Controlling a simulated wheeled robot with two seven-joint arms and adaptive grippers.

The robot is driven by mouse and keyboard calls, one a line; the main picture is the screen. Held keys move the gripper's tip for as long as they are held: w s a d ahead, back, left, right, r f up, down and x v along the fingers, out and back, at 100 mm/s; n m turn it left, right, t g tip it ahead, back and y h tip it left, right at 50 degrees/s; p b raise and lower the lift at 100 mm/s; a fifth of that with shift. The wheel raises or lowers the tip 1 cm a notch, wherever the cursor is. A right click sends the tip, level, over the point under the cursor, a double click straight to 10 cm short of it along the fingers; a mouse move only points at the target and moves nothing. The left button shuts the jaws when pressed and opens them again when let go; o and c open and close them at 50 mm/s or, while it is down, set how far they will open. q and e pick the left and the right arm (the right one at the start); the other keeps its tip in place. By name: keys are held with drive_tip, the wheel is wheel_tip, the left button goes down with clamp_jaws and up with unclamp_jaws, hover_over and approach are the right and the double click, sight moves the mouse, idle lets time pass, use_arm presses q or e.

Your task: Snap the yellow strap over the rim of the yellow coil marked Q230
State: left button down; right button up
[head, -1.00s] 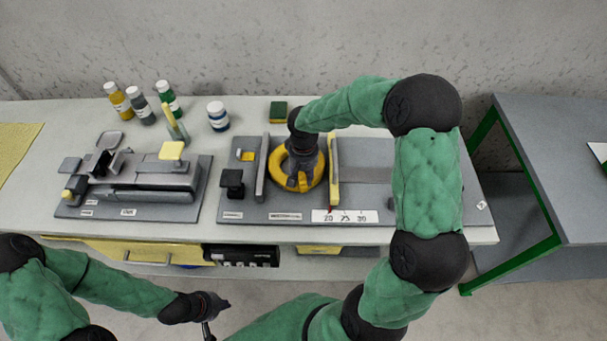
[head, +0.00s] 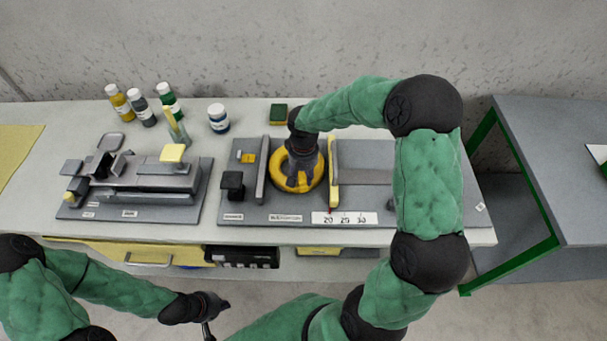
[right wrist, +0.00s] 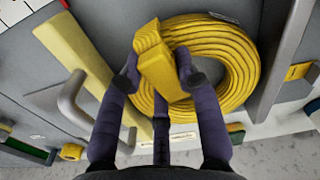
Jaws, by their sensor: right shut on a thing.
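The yellow coil (head: 277,180) lies flat on the grey fixture board, between a grey bar and a yellow bar. In the right wrist view its ribbed ring (right wrist: 238,62) fills the upper middle. My right gripper (right wrist: 158,78) is shut on the yellow strap (right wrist: 160,68), a blocky piece held over the coil's left side in that view. Whether the strap touches the rim I cannot tell. No Q230 mark is readable. My left gripper (head: 218,308) hangs in front of the bench, its fingers unclear.
The yellow bar (head: 334,175) and grey bar (head: 262,170) stand close on either side of the coil. A numbered scale (head: 344,218) lies in front. A second fixture (head: 150,180) stands at left, with several bottles behind. The board's right part is partly behind my arm.

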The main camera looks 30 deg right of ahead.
drive_tip(key=shift+r, duration=0.2)
drive_tip(key=shift+r+p, duration=0.35)
drive_tip(key=shift+p, duration=0.05)
drive_tip(key=shift+r, duration=0.1)
drive_tip(key=shift+f+b, duration=0.85)
drive_tip(key=shift+f, duration=0.45)
idle(0.3)
drive_tip(key=shift+r, duration=0.3)
drive_tip(key=shift+r+p, duration=0.3)
drive_tip(key=shift+p, duration=0.15)
drive_tip(key=shift+r+p, duration=0.5)
drive_tip(key=shift+r, duration=0.2)
drive_tip(key=shift+f+b, duration=0.8)
drive_tip(key=shift+f, duration=0.3)
idle(0.8)
